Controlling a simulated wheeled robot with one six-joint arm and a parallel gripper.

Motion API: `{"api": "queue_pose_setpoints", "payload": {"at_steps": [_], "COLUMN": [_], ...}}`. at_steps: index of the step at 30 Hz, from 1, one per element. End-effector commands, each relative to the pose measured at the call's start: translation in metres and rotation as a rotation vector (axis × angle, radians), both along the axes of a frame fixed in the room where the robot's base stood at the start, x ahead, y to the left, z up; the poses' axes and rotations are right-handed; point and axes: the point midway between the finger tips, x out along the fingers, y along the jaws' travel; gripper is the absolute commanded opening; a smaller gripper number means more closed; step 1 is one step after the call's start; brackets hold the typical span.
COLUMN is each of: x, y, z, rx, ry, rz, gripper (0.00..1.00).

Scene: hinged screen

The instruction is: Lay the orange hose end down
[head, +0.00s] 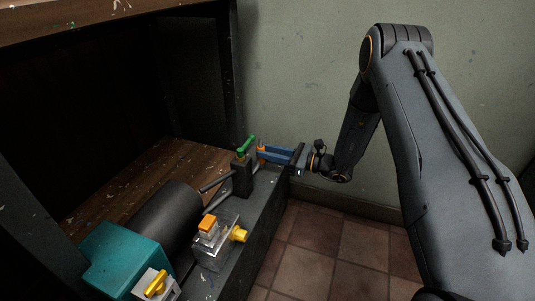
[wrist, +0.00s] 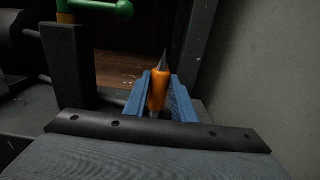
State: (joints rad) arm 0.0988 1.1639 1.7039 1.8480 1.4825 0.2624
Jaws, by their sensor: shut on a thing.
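My gripper (wrist: 158,98) has blue fingers and is shut on the orange hose end (wrist: 158,88). In the wrist view the hose end stands between the fingers, with a dark pointed tip above it. In the head view my gripper (head: 278,155) reaches in from the right, and the orange hose end (head: 262,152) shows small at its fingertips. It is beside a dark upright block with a green handle (head: 246,146). I cannot tell whether the hose end touches anything below. No trailing hose is clearly visible.
A dark cylinder (head: 160,228), a teal box (head: 122,262), a grey block with an orange top (head: 208,224) and a yellow knob (head: 239,234) stand to the left. A wooden surface (head: 185,165) lies behind. A green wall (head: 330,90) is close by. Tiled floor (head: 335,250) is clear.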

Motion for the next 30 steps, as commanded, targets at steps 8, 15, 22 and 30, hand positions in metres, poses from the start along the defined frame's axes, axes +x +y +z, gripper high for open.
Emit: {"api": "queue_pose_setpoints", "payload": {"at_steps": [8,15,22,30], "x": [0.000,0.000,-0.003,-0.023], "y": [0.000,0.000,-0.008,-0.056], "z": [-0.002,-0.002,0.001,0.003], "rx": [-0.001,-0.001,0.000,0.000], "ry": [0.000,0.000,0.002,0.002], "rz": [0.000,0.000,-0.002,-0.004], "gripper": [0.37,0.42,0.42,0.42]}}
